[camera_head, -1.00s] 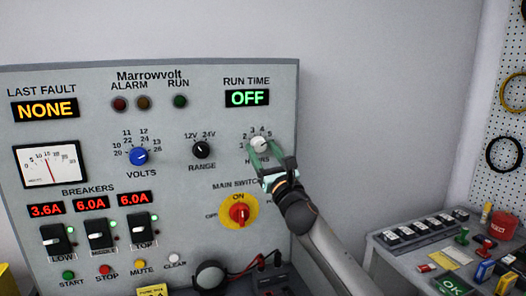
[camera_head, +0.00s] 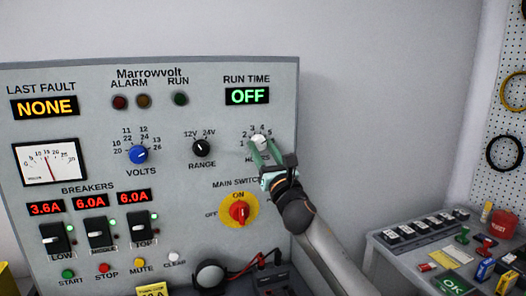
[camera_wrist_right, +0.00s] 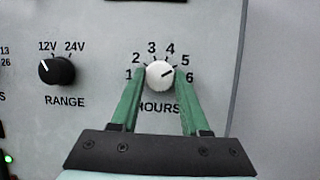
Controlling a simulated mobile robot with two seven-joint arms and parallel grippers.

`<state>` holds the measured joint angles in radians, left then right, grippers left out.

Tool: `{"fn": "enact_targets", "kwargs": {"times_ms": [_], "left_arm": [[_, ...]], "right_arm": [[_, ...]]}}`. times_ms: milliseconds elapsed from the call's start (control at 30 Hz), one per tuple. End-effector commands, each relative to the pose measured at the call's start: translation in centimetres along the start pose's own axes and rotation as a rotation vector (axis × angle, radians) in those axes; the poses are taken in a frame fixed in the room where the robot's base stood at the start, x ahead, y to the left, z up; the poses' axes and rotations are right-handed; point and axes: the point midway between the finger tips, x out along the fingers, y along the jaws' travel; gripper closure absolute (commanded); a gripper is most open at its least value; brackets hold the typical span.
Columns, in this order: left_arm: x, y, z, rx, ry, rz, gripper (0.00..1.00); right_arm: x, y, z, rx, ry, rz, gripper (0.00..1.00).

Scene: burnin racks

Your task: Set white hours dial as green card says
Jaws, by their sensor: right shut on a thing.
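The white hours dial (camera_head: 258,143) is on the upper right of the grey panel, below the RUN TIME display (camera_head: 247,97), which reads OFF. In the right wrist view the dial (camera_wrist_right: 159,74) has numbers 1 to 6 around it, and its dark mark points at about 5. My right gripper (camera_head: 260,146) is shut on the dial, with one green finger (camera_wrist_right: 130,102) at its left and the other at its right. A green card (camera_head: 452,284) with white lettering lies at the lower right; I cannot read it surely. My left gripper is out of view.
The black RANGE knob (camera_head: 201,149) is left of the hours dial, and the red main switch (camera_head: 240,212) sits below it, close to my right arm. Breakers (camera_head: 99,234) line the lower left. A side bench (camera_head: 405,252) with small parts stands at right.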

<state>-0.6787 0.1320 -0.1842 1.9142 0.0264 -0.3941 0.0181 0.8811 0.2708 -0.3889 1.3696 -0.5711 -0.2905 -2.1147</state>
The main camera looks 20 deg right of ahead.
Motion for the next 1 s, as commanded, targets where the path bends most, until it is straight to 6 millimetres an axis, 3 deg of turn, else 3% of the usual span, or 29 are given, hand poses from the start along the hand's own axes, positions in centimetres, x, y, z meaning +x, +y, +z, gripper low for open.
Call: {"fn": "enact_targets", "kwargs": {"times_ms": [600, 1000], "left_arm": [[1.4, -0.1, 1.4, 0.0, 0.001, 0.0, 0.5], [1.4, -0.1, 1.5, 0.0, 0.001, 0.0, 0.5]], "right_arm": [[0.0, 0.4, 0.0, 0.401, -0.026, -0.166, 1.0], [0.1, 0.4, 0.1, 0.523, -0.034, -0.218, 1.0]]}}
